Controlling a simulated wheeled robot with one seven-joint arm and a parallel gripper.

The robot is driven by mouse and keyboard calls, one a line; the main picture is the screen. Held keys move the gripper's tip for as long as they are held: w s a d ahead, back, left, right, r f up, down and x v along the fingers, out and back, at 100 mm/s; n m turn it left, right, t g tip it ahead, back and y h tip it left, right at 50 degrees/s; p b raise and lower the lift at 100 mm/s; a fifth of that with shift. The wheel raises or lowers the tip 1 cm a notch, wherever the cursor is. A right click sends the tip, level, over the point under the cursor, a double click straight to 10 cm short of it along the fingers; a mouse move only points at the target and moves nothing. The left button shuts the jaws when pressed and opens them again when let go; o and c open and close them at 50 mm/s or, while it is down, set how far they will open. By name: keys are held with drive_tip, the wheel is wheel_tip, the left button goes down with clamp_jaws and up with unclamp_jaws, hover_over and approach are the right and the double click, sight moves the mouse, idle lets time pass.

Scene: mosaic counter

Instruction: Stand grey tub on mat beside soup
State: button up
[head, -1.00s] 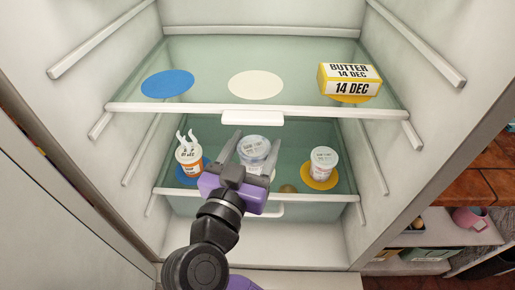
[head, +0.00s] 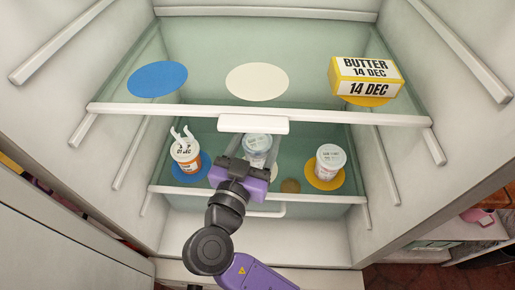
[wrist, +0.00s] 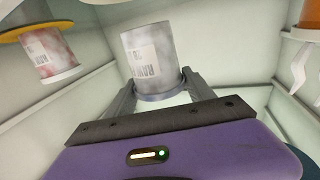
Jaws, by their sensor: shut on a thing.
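The grey tub (head: 257,144) has a pale lid and stands upright in the middle of the lower fridge level. My gripper (head: 253,155) is shut on it, one finger on each side. In the wrist view the tub (wrist: 150,52) shows between the fingers with its printed label. A round white mat (head: 273,188) shows partly below it; my gripper hides the rest, and I cannot tell whether the tub touches it. An orange-labelled tub (head: 186,155) stands on a blue mat (head: 191,176) at left. A white-lidded tub (head: 330,160) stands on a yellow mat (head: 323,183) at right. The soup's name is unreadable.
The upper shelf (head: 210,111) overhangs the tubs. It bears an empty blue mat (head: 157,79), an empty cream mat (head: 257,82) and a butter box (head: 366,77) on yellow. White prongs (head: 181,134) rise at the orange-labelled tub.

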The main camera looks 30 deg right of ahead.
sight(253, 160)
drive_tip(key=shift+f, duration=1.75)
drive_tip(key=shift+f, duration=0.15)
drive_tip(key=o, duration=1.6)
drive_tip(key=shift+c, duration=0.2)
drive_tip(key=shift+r, duration=0.25)
drive_tip(key=b+v, duration=0.2)
drive_tip(key=v, duration=1)
drive_tip(key=shift+f, duration=0.1)
